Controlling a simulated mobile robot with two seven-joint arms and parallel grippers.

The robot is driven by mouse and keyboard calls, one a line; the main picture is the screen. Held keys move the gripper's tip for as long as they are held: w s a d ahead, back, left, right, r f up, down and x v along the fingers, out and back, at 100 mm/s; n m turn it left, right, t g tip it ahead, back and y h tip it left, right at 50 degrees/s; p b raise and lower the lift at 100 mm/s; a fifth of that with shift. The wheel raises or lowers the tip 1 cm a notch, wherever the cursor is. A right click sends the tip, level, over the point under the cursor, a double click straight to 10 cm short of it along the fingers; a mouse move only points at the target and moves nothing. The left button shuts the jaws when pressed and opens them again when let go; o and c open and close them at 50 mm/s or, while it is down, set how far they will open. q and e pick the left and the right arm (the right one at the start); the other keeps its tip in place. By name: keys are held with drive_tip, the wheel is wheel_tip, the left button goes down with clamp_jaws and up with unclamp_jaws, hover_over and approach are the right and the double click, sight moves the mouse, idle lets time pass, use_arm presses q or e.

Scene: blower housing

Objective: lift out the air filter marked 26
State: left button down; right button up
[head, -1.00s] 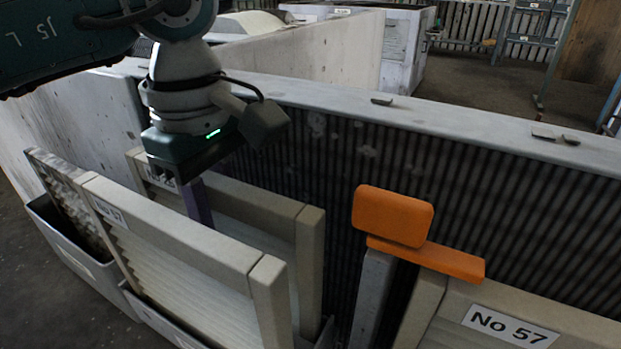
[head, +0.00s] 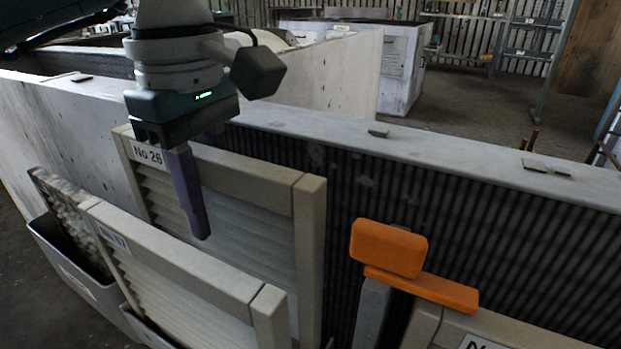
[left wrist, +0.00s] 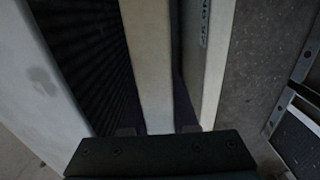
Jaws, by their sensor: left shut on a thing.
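The air filter marked No 26 (head: 245,170) is a pale framed panel with a louvred face, standing upright and raised above the filter in front of it. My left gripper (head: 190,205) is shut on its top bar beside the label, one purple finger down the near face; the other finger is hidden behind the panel. In the left wrist view the top bar of the filter (left wrist: 148,65) runs between the fingers. The lower edge of the filter is hidden behind the front filter. My right gripper is not in view.
A filter marked 57 (head: 180,262) stands close in front, with a dirty filter (head: 65,215) to its left. An orange piece (head: 388,248) on a grey post stands to the right, above another labelled filter (head: 470,325). A ribbed dark wall (head: 450,230) rises close behind.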

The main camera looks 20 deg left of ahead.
use_arm(q)
wheel_tip(320, 180, up, 14)
drive_tip(key=p, duration=0.3)
drive_tip(key=shift+r, duration=0.2)
